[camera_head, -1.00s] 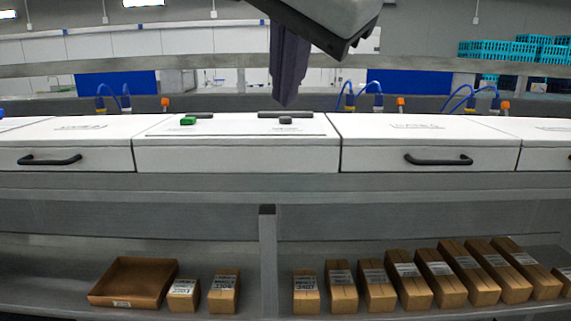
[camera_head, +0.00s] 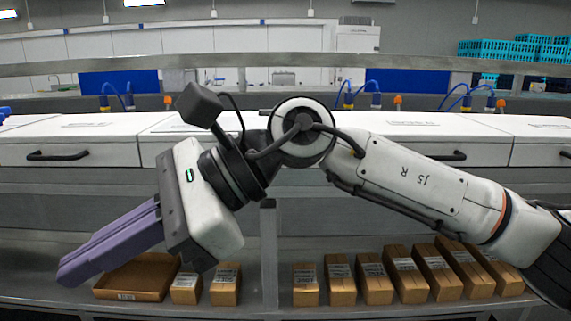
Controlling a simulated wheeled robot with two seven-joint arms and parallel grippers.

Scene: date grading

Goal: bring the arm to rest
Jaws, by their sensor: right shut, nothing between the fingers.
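My right arm (camera_head: 420,183) comes in from the right and reaches across the middle of the head view. Its right gripper (camera_head: 68,272) points down and to the left, with its long purple fingers together and nothing between them. The fingers appear in front of the lower shelf, partly covering an open cardboard tray (camera_head: 135,282). My left gripper is not in view.
White drawer units (camera_head: 60,135) with black handles run across behind the arm. A lower shelf (camera_head: 50,250) holds several brown boxes (camera_head: 375,285). Blue crates (camera_head: 500,50) stand at the back right.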

